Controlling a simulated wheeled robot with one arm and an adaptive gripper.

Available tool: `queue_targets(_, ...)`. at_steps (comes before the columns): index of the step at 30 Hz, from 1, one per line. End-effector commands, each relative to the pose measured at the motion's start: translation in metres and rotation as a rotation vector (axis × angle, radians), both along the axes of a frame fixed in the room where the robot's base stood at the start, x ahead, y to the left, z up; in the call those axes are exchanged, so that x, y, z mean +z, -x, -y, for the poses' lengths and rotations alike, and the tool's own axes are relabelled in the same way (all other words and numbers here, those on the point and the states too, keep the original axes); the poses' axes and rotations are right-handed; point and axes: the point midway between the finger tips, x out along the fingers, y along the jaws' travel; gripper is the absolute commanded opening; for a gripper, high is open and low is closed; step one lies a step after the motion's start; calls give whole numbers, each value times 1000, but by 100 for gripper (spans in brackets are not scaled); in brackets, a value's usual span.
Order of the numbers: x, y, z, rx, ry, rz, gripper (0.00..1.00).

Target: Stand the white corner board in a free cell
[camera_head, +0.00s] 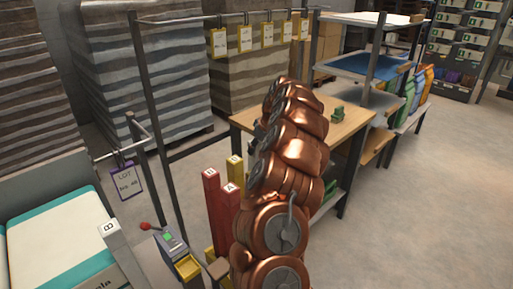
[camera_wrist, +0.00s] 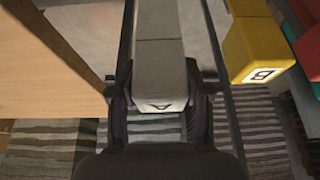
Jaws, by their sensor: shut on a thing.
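In the wrist view my gripper (camera_wrist: 158,88) is shut on a white corner board (camera_wrist: 162,65), with a finger on each side. The board's near end bears an A. In the head view my copper arm stands in the middle and hides my gripper and this board. Another white board (camera_head: 112,240), marked B, stands at lower left. Red boards (camera_head: 222,205) and a yellow board (camera_head: 235,165) stand upright just left of my arm. A yellow board (camera_wrist: 252,45) marked B and a red one (camera_wrist: 310,45) show at right in the wrist view. I cannot make out the cells.
A wooden table (camera_head: 345,125) stands behind my arm. A dark metal frame (camera_head: 150,120) with hanging tags rises at left. A small box with a red-knobbed lever (camera_head: 172,248) is at lower left. Wrapped stacks (camera_head: 135,65) stand behind. Floor at right (camera_head: 430,190) is clear.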

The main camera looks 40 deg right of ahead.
Motion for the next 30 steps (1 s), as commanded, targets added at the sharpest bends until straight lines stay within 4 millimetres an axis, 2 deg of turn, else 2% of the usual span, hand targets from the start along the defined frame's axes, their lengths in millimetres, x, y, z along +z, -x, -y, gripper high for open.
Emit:
queue_targets(21,-22,0,0,0,1,1,7)
queue_targets(29,-23,0,0,0,1,1,7)
queue_targets(30,-23,0,0,0,1,1,50)
